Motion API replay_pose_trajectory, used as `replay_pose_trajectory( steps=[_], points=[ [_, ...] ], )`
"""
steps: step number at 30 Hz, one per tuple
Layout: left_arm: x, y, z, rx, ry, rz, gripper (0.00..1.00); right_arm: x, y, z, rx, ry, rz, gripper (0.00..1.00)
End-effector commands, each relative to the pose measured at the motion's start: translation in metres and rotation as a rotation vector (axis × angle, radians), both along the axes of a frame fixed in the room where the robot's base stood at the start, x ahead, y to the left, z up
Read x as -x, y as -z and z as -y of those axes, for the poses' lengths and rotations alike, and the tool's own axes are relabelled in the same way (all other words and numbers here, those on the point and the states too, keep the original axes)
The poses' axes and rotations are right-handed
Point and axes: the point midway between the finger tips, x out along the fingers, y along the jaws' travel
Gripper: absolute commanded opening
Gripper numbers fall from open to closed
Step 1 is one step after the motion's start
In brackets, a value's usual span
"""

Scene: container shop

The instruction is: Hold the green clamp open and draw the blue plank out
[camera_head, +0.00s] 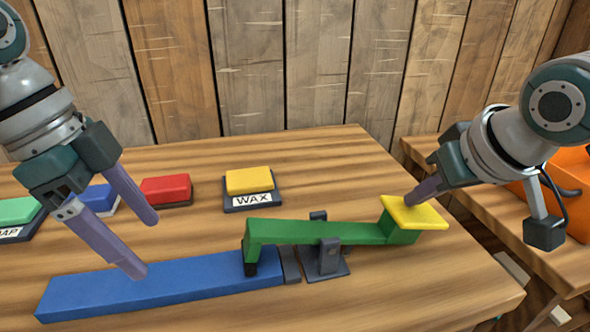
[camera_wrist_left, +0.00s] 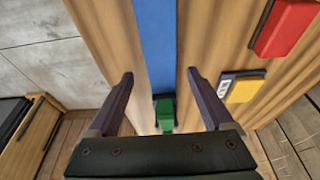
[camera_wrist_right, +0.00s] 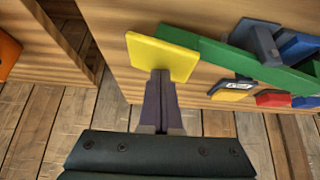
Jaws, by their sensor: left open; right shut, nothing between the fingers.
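The green clamp (camera_head: 320,232) is a lever on a grey pivot (camera_head: 329,258). Its left end bends down with a dark tip over the right part of the blue plank (camera_head: 150,288); I cannot tell whether the tip touches it. My right gripper (camera_head: 412,202) is shut and empty, its fingertips at the yellow pad (camera_head: 414,212) on the lever's right end; the right wrist view also shows the pad (camera_wrist_right: 160,57). My left gripper (camera_head: 144,246) is open above the plank's left half. In the left wrist view the plank (camera_wrist_left: 156,40) runs between its fingers, not gripped.
Behind the plank stand a yellow block (camera_head: 249,180) on a base labelled WAX, a red block (camera_head: 165,189), a blue block (camera_head: 98,198) and a green block (camera_head: 18,210). An orange box (camera_head: 568,200) is at the right. Bare tabletop lies in front of the clamp.

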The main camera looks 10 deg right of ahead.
Motion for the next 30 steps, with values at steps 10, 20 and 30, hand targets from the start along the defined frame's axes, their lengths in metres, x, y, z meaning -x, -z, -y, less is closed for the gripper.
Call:
replay_pose_trajectory(
  steps=[10, 20, 30],
  points=[
    [0.0, 0.0, 0.0, -0.001, 0.0, 0.0, 0.88, 0.001, 0.009, 0.0, 0.001, -0.001, -0.004, 0.0],
    [-0.002, -0.037, -0.076, -0.237, 0.006, 0.006, 1.0, 0.001, 0.01, 0.0, 0.001, -0.001, -0.006, 0.0],
    [0.002, -0.012, -0.094, -0.302, 0.001, -0.006, 1.0, 0.001, 0.01, -0.001, 0.0, -0.001, -0.006, 0.0]
  ],
)
